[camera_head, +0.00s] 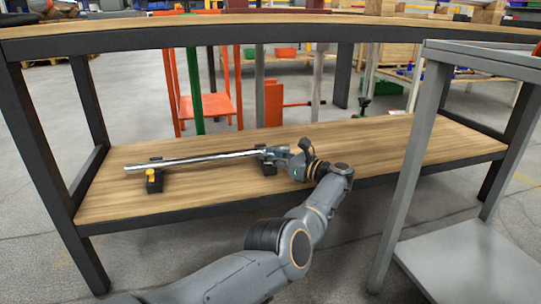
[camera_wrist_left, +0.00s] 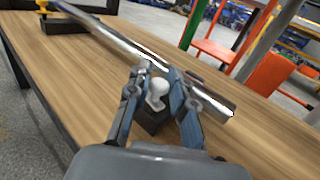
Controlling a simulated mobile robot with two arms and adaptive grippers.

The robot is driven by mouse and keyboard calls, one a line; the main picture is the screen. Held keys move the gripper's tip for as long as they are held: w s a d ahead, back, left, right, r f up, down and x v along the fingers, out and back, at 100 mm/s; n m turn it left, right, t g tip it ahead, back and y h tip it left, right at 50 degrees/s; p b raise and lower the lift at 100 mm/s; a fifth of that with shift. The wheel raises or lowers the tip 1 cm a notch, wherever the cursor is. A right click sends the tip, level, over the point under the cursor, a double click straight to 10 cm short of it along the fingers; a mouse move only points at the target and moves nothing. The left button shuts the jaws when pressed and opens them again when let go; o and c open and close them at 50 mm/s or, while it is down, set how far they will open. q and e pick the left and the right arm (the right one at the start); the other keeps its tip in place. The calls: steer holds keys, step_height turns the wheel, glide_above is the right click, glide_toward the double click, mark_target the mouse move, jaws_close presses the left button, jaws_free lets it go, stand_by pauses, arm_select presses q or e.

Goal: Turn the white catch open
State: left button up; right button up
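The white catch (camera_wrist_left: 156,93) is a small rounded lever on a dark block (camera_wrist_left: 152,120) near one end of a shiny metal bar (camera_wrist_left: 120,42). In the head view the bar (camera_head: 205,160) lies across two dark blocks on the lower wooden shelf. A yellow catch (camera_head: 151,174) is on the left block (camera_head: 154,184). My left gripper (camera_wrist_left: 158,78) is at the white catch, with one finger on each side of it. The fingers stand apart and the catch shows between them; contact cannot be told. In the head view my left gripper (camera_head: 276,153) hides the white catch. My right gripper is not in view.
The wooden shelf (camera_head: 380,147) is clear to the right of my gripper. The upper tabletop (camera_head: 200,20) overhangs the shelf, with dark legs at the corners. A grey metal cart (camera_head: 465,262) stands close at the right. Orange and green frames stand behind.

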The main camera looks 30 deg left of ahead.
arm_select(q)
steer(key=shift+o, duration=0.8)
